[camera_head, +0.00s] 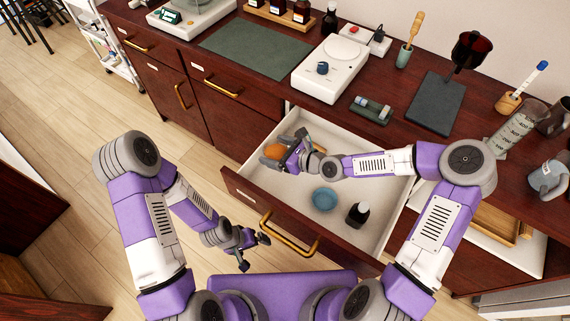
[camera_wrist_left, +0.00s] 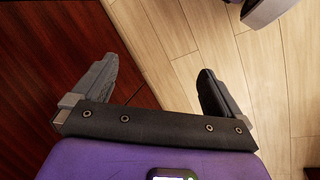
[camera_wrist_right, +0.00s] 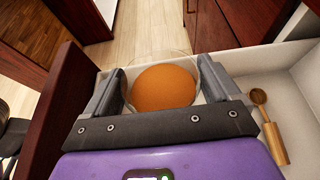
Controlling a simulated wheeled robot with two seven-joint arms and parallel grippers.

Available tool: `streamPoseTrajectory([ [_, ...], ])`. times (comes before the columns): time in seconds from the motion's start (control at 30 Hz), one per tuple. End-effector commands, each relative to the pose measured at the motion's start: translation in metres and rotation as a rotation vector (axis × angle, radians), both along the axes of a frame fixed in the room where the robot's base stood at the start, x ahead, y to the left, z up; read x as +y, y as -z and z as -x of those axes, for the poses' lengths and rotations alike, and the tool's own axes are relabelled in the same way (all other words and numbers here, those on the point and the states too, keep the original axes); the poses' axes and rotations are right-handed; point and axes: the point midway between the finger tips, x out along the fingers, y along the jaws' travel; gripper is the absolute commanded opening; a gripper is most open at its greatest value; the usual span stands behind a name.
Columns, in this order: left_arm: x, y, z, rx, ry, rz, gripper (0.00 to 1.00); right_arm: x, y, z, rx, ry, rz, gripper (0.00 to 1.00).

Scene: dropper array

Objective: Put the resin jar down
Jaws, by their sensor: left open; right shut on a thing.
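The resin jar (camera_head: 273,152) is a clear jar with orange content. My right gripper (camera_head: 284,147) is shut on it, over the left end of the open drawer (camera_head: 284,187). In the right wrist view the jar (camera_wrist_right: 164,88) sits between both fingers, close to the drawer's wall. I cannot tell whether the jar touches the drawer floor. My left gripper (camera_head: 255,252) is open and empty, low in front of the drawer. In the left wrist view its fingers (camera_wrist_left: 160,85) are apart, with only floor and dark wood behind.
The drawer also holds a blue bowl (camera_head: 323,199) and a dark bottle (camera_head: 358,213). A wooden-handled tool (camera_wrist_right: 272,132) lies inside the drawer. The drawer's middle has bare floor. On the counter above stand a white hotplate (camera_head: 329,70) and a green mat (camera_head: 256,48).

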Motion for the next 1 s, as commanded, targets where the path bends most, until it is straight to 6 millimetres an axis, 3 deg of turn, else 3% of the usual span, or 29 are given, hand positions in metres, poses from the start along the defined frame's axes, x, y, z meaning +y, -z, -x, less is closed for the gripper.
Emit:
streamPoseTrajectory([
  [0.1, 0.0, 0.009, 0.0, 0.0, 0.0, 0.0, 1.0, 0.001, 0.02, 0.0, -0.003, -0.001, -0.001, 0.5],
  [0.27, 0.0, 0.011, 0.0, 0.0, 0.0, 0.0, 1.0, 0.0, 0.03, -0.001, -0.003, 0.001, -0.001, 0.5],
  [0.5, 0.0, 0.023, 0.0, 0.0, 0.0, 0.0, 1.0, 0.001, 0.062, 0.0, -0.002, 0.001, -0.001, 0.5],
  [1.0, 0.0, 0.026, 0.0, 0.0, 0.0, 0.0, 1.0, 0.001, 0.07, -0.001, -0.003, 0.001, -0.002, 0.5],
])
